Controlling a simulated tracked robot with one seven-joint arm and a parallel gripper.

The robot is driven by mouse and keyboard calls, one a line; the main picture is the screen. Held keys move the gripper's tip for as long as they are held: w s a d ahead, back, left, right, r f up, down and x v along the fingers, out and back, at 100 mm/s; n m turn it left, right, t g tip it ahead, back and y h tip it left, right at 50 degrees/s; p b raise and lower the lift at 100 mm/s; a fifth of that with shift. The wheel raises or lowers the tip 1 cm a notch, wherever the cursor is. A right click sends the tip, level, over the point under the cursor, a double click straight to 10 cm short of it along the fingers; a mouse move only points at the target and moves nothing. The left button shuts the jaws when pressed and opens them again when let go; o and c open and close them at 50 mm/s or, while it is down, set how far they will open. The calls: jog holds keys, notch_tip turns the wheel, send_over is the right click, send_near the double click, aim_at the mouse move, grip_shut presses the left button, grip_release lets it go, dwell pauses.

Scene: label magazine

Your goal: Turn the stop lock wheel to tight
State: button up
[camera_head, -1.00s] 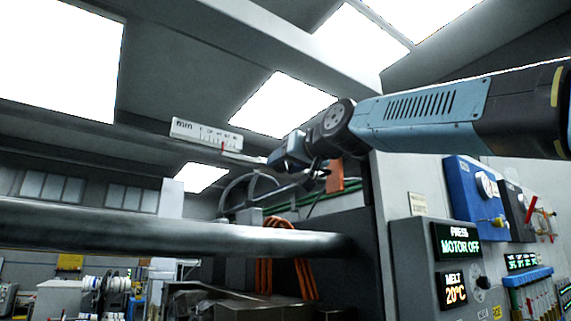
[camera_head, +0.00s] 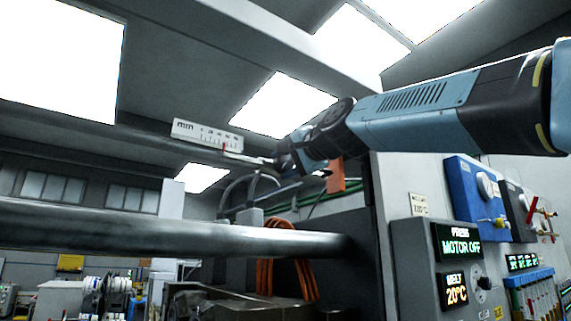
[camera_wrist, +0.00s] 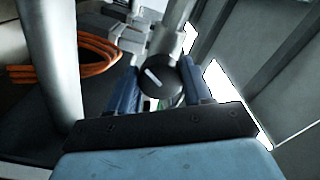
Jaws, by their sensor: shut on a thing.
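The stop lock wheel shows in the wrist view as a dark round knob (camera_wrist: 158,79) with a white mark on its face. The mark slants from upper left to lower right. My gripper (camera_wrist: 160,73) has one blue finger on each side of the knob and is shut on it. In the head view my gripper (camera_head: 283,160) is at the end of the blue arm, beside the rod end under a white mm scale (camera_head: 207,135) with a red pointer. The wheel is hidden behind my gripper there.
A thick grey bar (camera_head: 170,232) crosses the head view below the arm. A grey panel (camera_head: 420,270) with PRESS MOTOR OFF and MELT 20°C displays stands at right, near blue and black valve units.

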jog(key=m, duration=0.3)
jog(key=shift+m, duration=0.4)
jog(key=m, duration=0.4)
jog(key=shift+w+m, duration=0.1)
jog(key=shift+m, duration=0.2)
jog(key=m, duration=0.4)
jog(key=shift+f, duration=0.1)
jog(key=shift+m, duration=2.2)
jog(key=o, duration=1)
jog(key=shift+o, duration=0.2)
jog(key=shift+r, duration=0.2)
